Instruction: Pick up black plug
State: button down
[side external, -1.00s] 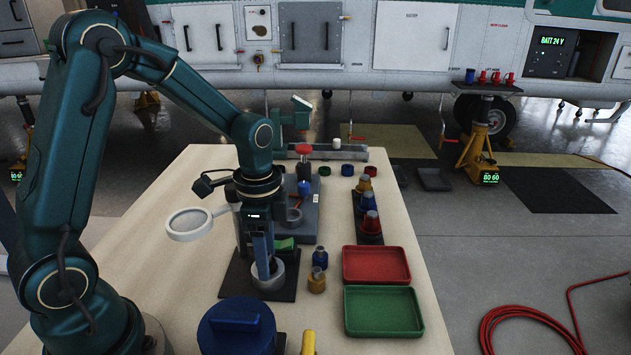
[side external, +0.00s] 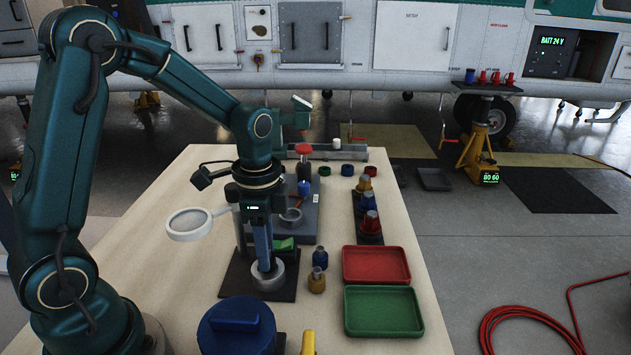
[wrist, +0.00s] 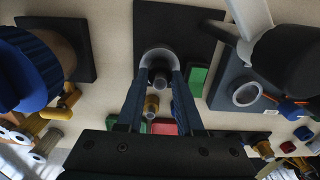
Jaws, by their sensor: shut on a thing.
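My gripper (side external: 266,268) points down over a grey ring holder (side external: 267,281) on a dark base plate. In the wrist view the two blue fingers (wrist: 162,78) close on a small dark plug, the black plug (wrist: 160,80). The grey ring (wrist: 158,54) shows just behind it. In the side view the plug is hidden by the fingers and ring; I cannot tell whether it is clear of the ring.
A blue plug (side external: 320,257) and a yellow plug (side external: 317,280) stand close to the right. Beyond them are a red tray (side external: 376,264) and a green tray (side external: 383,311). A magnifier (side external: 189,223) is at left, a blue round container (side external: 237,328) in front.

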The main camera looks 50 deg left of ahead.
jog(key=shift+r, duration=2.4)
